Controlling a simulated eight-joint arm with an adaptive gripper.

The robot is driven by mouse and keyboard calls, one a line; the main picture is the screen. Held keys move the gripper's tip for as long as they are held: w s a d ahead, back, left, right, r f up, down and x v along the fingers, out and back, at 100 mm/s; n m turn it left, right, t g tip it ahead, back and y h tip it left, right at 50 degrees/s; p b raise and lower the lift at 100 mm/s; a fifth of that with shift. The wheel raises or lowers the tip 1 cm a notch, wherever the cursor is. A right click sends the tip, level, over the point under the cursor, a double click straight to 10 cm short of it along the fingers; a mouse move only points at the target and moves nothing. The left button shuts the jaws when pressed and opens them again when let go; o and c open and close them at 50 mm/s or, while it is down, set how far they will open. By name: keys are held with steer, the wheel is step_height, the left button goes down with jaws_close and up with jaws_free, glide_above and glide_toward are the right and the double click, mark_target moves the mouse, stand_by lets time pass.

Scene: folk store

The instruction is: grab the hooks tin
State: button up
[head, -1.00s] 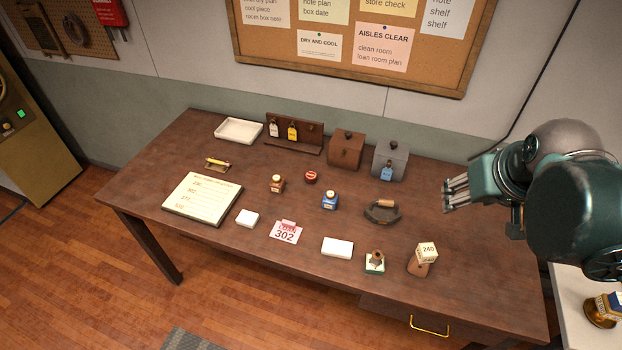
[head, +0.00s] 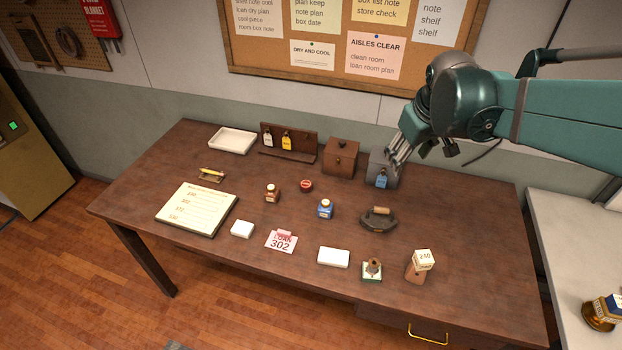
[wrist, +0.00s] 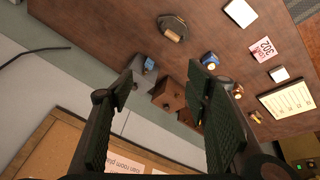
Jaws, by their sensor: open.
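No label reading "hooks" is legible. A small round red tin (head: 306,186) lies on the table between the brown-orange bottle and the blue bottle. A grey metal box (head: 383,172) with a blue tag stands at the back right of the table; it also shows between my fingers in the wrist view (wrist: 141,68). My gripper (head: 397,153) is open and empty. In the head view its fingers overlap the top of the grey box, hiding part of it; contact cannot be told. In the wrist view the two fingers (wrist: 160,82) are spread wide.
A brown box (head: 341,158) stands just left of the grey box, beside a rack with tags (head: 288,155). A blue bottle (head: 325,209), an iron-like tool (head: 379,219) and a wooden stand (head: 417,268) are nearer the front. The right end of the table (head: 480,230) is clear.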

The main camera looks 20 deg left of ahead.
steer(key=w+a+f+n+g, duration=0.1)
steer(key=w+a+f+n, duration=0.2)
steer(key=w+a+f, duration=0.35)
steer(key=n+g+h, duration=0.1)
steer(key=n+g, duration=0.1)
steer(key=n, duration=0.4)
glide_above(306, 184)
steer(key=f, duration=1.3)
steer(key=f+b, duration=0.1)
steer(key=f, duration=0.6)
steer(key=shift+s+d+f, duration=0.15)
steer(key=shift+s+f, duration=0.05)
steer(key=shift+s, duration=0.1)
steer(key=shift+a+f, duration=0.35)
steer(key=shift+f, duration=0.05)
steer(key=shift+w+f, duration=0.1)
steer(key=shift+f, duration=1.15)
steer(key=shift+f, duration=0.15)
steer(key=shift+w+d+f, duration=0.1)
steer(key=shift+f, duration=1.15)
steer(key=shift+w+f, duration=0.1)
steer(key=shift+f, duration=1.15)
